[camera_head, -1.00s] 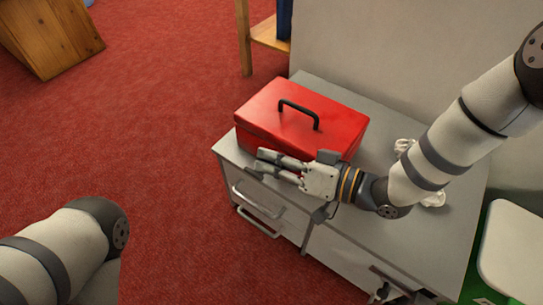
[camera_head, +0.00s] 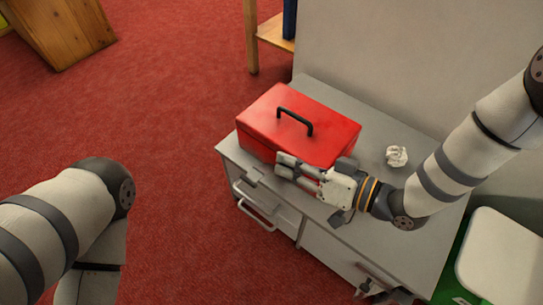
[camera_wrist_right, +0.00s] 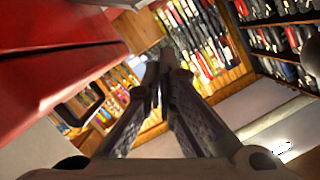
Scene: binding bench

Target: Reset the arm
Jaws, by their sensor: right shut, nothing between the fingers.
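My right arm reaches in from the right in the head view. Its gripper (camera_head: 280,164) is shut and empty, with its fingers pointing left along the front side of the red box. I cannot tell whether it touches the box. In the right wrist view the gripper's fingers (camera_wrist_right: 158,75) meet at their tips with nothing between them. My left arm shows at the lower left of the head view; its gripper is out of view.
A red box (camera_head: 325,142) with a black handle stands on the grey cabinet (camera_head: 395,235), beside a crumpled white paper (camera_head: 396,156). Drawer handles stick out at the cabinet's front. A wooden piece (camera_head: 65,30) stands at the upper left; red floor lies open between.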

